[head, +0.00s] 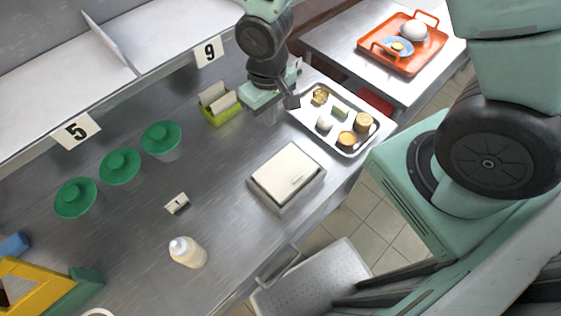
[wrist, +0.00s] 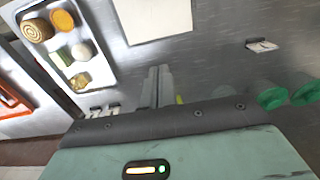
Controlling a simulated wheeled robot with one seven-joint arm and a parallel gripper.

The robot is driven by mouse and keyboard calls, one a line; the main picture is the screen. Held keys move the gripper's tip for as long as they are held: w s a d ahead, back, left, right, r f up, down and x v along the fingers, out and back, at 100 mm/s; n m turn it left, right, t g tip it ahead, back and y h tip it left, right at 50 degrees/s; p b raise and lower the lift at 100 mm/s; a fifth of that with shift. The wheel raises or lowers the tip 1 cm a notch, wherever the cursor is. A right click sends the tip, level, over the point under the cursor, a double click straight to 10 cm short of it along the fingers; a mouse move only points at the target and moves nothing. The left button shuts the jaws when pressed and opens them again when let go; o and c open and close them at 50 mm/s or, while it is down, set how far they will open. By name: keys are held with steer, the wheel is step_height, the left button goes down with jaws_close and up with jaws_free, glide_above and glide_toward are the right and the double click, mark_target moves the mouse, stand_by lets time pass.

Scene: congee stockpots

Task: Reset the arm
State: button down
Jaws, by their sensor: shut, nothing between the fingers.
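My gripper (head: 292,101) is above the back of the steel counter (head: 225,165), close to the left edge of a food tray (head: 349,153). In the wrist view its two fingers (wrist: 157,72) are together, with nothing between them. The arm comes down from the top of the head view, and its dark wrist joint hides part of the counter's back edge.
The tray holds several small foods. Beside the gripper is a green holder (head: 222,117) with cards. A white-lidded box (head: 287,172), a bottle (head: 188,252) and green-lidded containers (head: 120,167) stand on the counter. An orange tray (head: 404,66) is on a side table.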

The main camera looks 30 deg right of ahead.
stand_by(0.3)
steer(key=s+a+r+n+b, duration=0.2)
steer(key=s+r+b, duration=0.1)
steer(key=s+b, duration=0.2)
steer(key=s+a+r+n+b, duration=0.2)
steer(key=s+b, duration=0.3)
steer(key=s, duration=0.4)
steer(key=shift+s+a+r+n+y, duration=0.15)
steer(key=shift+a+r+n+y, duration=0.25)
steer(key=shift+r, duration=0.45)
